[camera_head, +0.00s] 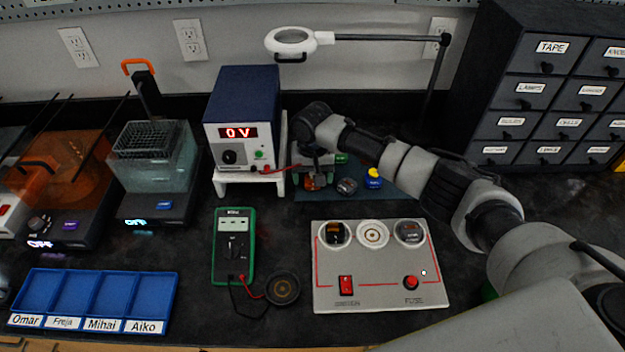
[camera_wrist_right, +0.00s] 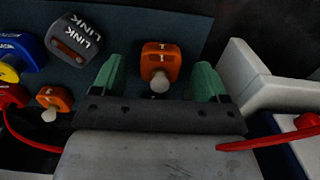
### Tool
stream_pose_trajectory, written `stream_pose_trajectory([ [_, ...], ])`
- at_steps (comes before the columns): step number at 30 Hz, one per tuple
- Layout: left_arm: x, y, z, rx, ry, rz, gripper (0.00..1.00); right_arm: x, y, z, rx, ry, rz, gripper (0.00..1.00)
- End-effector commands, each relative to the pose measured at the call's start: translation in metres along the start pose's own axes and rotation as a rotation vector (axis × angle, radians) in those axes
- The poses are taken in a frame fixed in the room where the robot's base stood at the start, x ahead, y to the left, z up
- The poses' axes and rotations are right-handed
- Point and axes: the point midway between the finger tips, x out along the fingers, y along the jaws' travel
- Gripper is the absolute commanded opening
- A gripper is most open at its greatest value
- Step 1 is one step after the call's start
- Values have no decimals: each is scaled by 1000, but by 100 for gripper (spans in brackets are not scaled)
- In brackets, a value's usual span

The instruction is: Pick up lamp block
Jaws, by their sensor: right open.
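An orange block with a white round bulb, which looks like a lamp block (camera_wrist_right: 160,60), lies on the dark mat in the right wrist view. My right gripper (camera_wrist_right: 160,72) is open, with one green finger to each side of this block and gaps between. A second, similar orange block with a white bulb (camera_wrist_right: 54,99) lies to the left, outside the fingers. In the head view my right gripper (camera_head: 320,165) is low over the mat beside the power supply, and it partly hides the blocks there. My left gripper is not in view.
A grey LINK block (camera_wrist_right: 73,40), a blue block with a yellow part (camera_wrist_right: 28,52) and a red block (camera_wrist_right: 10,97) lie left of the fingers. The power supply's white stand (camera_wrist_right: 262,80) is close on the right. A panel (camera_head: 380,275) and multimeter (camera_head: 234,245) lie nearer.

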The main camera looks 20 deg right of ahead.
Motion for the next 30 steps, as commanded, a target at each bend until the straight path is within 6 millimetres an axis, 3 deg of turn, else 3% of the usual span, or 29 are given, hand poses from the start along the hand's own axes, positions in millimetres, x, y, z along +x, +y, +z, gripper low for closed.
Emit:
stream_pose_trajectory([
  [10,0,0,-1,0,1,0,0,9,0,0,-1,0,0,72],
  [22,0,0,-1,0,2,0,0,8,0,0,-1,1,-1,11],
  [30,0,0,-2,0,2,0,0,7,0,0,-1,1,-1,8],
])
